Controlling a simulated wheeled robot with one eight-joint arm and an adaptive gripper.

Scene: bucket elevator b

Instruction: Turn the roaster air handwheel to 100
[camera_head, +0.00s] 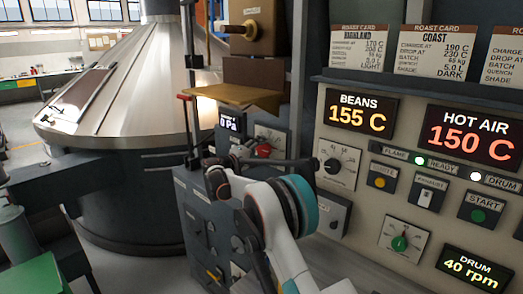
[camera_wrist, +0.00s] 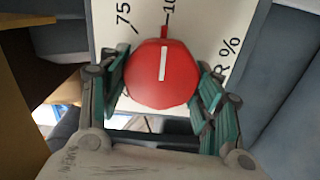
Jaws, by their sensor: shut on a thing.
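The red air handwheel (camera_wrist: 160,85) sits between my gripper's fingers in the wrist view. A white line on it points up, close to a red tick at the mark that starts "10", cut off at the frame edge. The mark "75" on the white scale plate (camera_wrist: 118,50) lies to its left. My gripper (camera_wrist: 164,98) is shut on the handwheel, with a teal finger on either side. In the head view the handwheel (camera_head: 263,150) shows small and red on a dial plate, partly behind my arm.
A control panel (camera_head: 375,215) stands to the right, showing beans 155 C, hot air 150 C and drum 40 rpm. A small display (camera_head: 231,122) above the handwheel reads 0 Pa. A brown box on a yellowish ledge (camera_head: 232,95) juts out above. A large metal cone (camera_head: 130,75) stands left.

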